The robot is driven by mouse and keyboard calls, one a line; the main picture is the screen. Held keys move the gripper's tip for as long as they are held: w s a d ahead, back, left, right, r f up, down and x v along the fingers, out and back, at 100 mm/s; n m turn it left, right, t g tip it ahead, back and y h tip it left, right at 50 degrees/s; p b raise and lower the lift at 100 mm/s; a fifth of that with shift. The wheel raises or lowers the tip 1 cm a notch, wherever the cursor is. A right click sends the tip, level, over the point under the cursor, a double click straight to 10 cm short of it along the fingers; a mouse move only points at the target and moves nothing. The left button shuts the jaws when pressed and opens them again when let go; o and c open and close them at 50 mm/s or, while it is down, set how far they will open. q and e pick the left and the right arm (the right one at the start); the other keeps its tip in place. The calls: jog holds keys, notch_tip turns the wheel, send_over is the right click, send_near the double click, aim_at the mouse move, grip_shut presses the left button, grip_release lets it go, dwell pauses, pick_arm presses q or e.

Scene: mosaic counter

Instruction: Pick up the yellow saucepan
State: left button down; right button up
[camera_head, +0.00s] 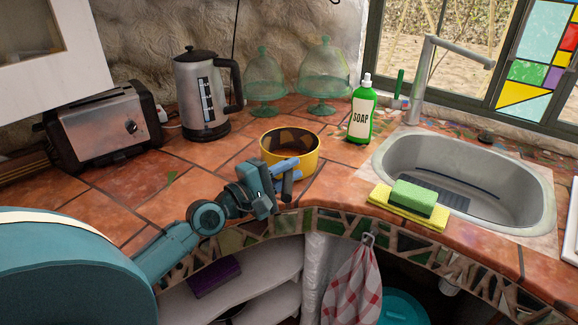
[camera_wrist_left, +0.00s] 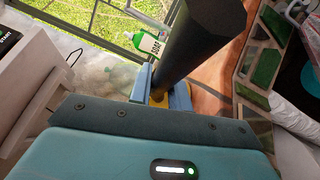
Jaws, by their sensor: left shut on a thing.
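The yellow saucepan (camera_head: 304,158) is on the tiled counter, near its front edge, left of the sink. Its dark handle (camera_head: 287,185) points toward me. My left gripper (camera_head: 284,168) is at the front of the pan with its blue fingers shut on the handle. In the left wrist view the dark handle (camera_wrist_left: 203,40) runs between the blue fingers of the left gripper (camera_wrist_left: 162,92), and only a little yellow of the pan (camera_wrist_left: 158,100) shows behind them. My right gripper is not in view.
A green soap bottle (camera_head: 361,112) stands behind and right of the pan. A sponge (camera_head: 413,197) on a yellow cloth lies by the sink (camera_head: 534,208). A kettle (camera_head: 204,97), a toaster (camera_head: 104,130) and glass domes (camera_head: 322,75) stand at the back. Counter left of the pan is clear.

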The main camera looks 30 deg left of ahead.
pick_arm(q)
jog(key=shift+r, duration=0.3)
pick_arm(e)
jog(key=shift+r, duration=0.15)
